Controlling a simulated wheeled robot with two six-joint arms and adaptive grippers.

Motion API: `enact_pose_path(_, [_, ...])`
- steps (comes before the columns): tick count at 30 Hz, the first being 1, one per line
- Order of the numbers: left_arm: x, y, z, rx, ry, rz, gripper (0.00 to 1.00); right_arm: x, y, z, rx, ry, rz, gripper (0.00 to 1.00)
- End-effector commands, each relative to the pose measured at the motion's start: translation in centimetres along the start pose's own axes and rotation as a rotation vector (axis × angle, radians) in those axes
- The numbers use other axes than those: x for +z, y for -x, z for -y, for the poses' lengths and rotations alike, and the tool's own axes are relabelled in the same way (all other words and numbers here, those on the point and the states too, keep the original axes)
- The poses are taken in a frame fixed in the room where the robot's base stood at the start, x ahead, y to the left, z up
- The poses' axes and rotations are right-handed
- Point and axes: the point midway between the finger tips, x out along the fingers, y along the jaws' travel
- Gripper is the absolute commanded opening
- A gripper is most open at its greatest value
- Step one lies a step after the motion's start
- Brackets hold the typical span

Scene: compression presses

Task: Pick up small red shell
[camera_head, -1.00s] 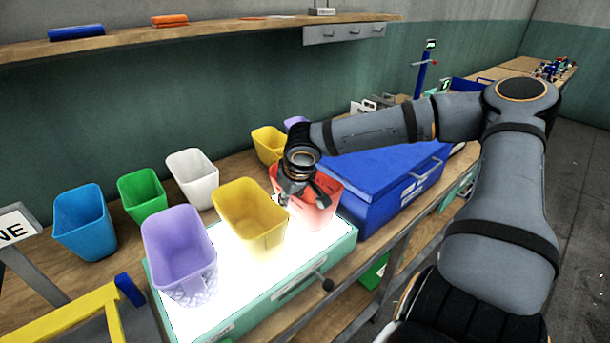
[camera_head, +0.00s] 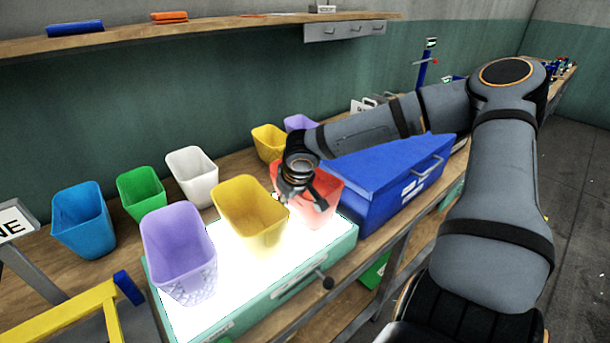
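The small red shell (camera_head: 322,203) is a red, cup-like bin at the right end of the glowing white light panel (camera_head: 225,290). My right gripper (camera_head: 301,203) is at the red shell's left side and upper rim, with its fingers pointing down. The fingers overlap the shell in the picture; I cannot tell whether they touch it or how far apart they are. The arm and gripper hide part of the shell's back. My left gripper is not in view.
A yellow shell (camera_head: 250,215) and a purple shell (camera_head: 178,255) also stand on the panel. Blue (camera_head: 84,225), green (camera_head: 141,195) and white (camera_head: 191,178) shells stand behind. A blue box (camera_head: 385,190) is close on the right. A shelf (camera_head: 220,32) runs above.

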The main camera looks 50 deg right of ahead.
Motion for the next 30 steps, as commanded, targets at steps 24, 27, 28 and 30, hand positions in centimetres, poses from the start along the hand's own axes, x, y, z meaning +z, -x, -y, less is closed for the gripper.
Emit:
enact_pose_path(24, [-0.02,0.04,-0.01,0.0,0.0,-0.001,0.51,-0.02,0.04,-0.01,0.0,0.0,0.0,0.0])
enact_pose_path(27, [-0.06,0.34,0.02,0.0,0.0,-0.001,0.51,-0.17,0.38,-0.05,0.0,0.0,0.0,0.0])
enact_pose_path(28, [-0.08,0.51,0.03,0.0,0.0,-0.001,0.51,-0.26,0.59,-0.08,0.0,-0.001,-0.001,0.0])
enact_pose_path(30, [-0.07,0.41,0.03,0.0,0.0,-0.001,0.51,-0.49,0.99,-0.13,0.0,-0.002,-0.003,0.0])
